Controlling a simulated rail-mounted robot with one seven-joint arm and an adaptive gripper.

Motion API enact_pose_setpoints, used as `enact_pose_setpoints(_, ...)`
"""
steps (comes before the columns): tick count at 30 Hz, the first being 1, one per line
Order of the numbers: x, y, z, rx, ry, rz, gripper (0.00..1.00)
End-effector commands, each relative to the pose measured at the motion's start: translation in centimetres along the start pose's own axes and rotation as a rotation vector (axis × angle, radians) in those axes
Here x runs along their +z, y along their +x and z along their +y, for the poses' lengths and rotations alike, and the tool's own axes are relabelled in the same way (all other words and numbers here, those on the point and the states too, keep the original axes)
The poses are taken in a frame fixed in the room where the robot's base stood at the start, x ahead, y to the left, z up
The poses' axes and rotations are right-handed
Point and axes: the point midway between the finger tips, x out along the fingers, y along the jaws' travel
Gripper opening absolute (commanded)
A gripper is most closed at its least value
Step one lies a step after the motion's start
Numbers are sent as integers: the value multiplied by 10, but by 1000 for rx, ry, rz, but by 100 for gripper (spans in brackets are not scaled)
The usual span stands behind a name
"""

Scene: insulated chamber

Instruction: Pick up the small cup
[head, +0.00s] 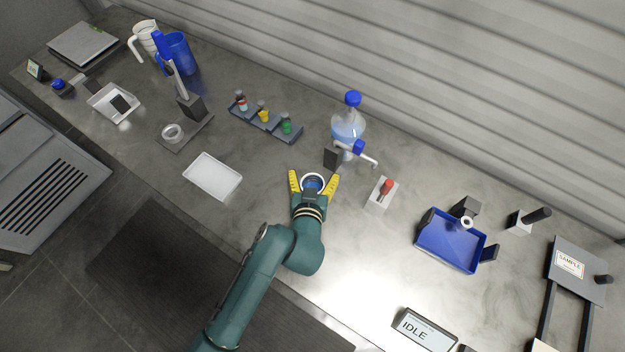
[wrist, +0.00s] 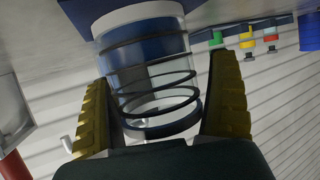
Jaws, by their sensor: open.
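A small clear cup (wrist: 148,72) with dark rings around it and a blue band stands between the two yellow fingers of my gripper (wrist: 160,82) in the wrist view. The fingers are open, one on each side of it. A slim gap shows at the right finger; I cannot tell whether the left one touches. In the head view my gripper (head: 314,177) is low over the middle of the counter, and the cup shows as a white ring with blue inside (head: 313,183). My gripper hides part of the cup there.
A blue-capped bottle (head: 347,127) with a spout stands just behind my gripper. A red-topped item on a white base (head: 381,192) is close on the right. A vial rack (head: 264,122) is behind left, a white tray (head: 213,176) left, a blue tray (head: 450,241) farther right.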

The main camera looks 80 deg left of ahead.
Motion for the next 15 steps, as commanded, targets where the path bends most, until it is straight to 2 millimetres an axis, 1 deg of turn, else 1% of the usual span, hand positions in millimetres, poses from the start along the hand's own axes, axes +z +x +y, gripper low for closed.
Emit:
enact_pose_setpoints(2, 0, 0, 0, 0, 0, 0, 91)
enact_pose_setpoints(3, 0, 0, 0, 0, 0, 0, 86)
enact_pose_setpoints(8, 0, -1, 0, 0, 0, 0, 55)
enact_pose_setpoints(9, 0, -1, 0, 0, 0, 0, 48)
enact_pose_setpoints(14, 0, -1, 0, 0, 0, 0, 17)
enact_pose_setpoints(15, 0, -1, 0, 0, 0, 0, 9)
